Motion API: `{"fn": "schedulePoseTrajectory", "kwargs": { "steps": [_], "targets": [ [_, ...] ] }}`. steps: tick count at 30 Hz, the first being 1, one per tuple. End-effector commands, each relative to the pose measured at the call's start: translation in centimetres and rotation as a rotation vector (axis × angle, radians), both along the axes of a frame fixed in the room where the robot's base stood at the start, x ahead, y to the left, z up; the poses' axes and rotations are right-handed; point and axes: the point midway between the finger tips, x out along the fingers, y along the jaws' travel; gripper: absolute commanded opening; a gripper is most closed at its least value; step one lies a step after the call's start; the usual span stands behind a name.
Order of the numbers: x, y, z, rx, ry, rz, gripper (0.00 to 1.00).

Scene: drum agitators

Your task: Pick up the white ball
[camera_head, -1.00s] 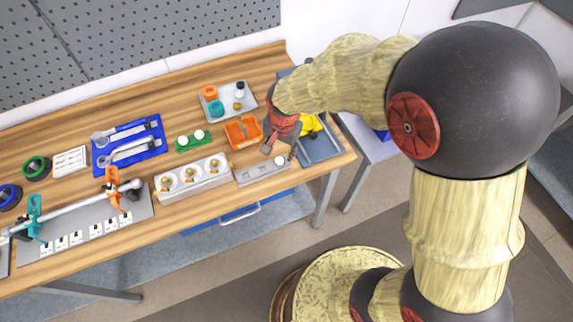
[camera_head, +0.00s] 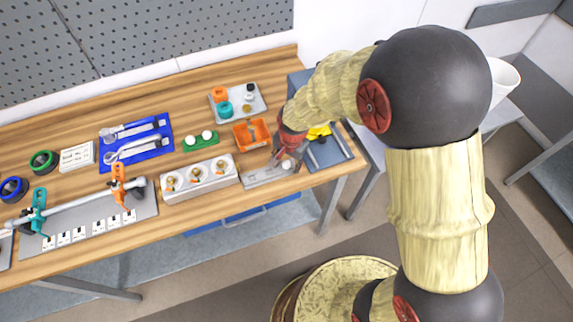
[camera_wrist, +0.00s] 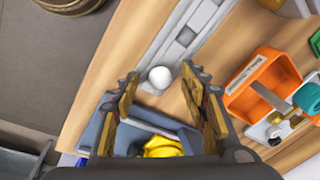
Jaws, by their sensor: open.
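A small white ball (camera_head: 286,164) sits at the right end of a grey slotted bar near the front edge of the table. In the wrist view the white ball (camera_wrist: 160,78) appears between the two fingertips of my gripper (camera_wrist: 161,70). The fingers are spread on either side of it, with gaps showing. In the head view my gripper (camera_head: 282,155) points down at the ball and partly covers that end of the bar. I cannot tell the exact height of the fingertips above the ball.
An orange tray (camera_head: 251,134) lies just behind the bar (camera_head: 262,175). A blue-grey bin (camera_head: 328,150) with yellow items stands to the right.

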Motion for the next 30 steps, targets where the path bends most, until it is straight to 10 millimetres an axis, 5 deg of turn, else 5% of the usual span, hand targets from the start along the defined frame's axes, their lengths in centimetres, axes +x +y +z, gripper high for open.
{"fn": "schedulePoseTrajectory", "kwargs": {
  "steps": [24, 30],
  "targets": [
    [0.0, 0.0, 0.08, 0.0, 0.0, 0.001, 0.01],
    [0.01, -0.01, 0.09, 0.0, 0.0, 0.0, 0.0]
  ]
}}
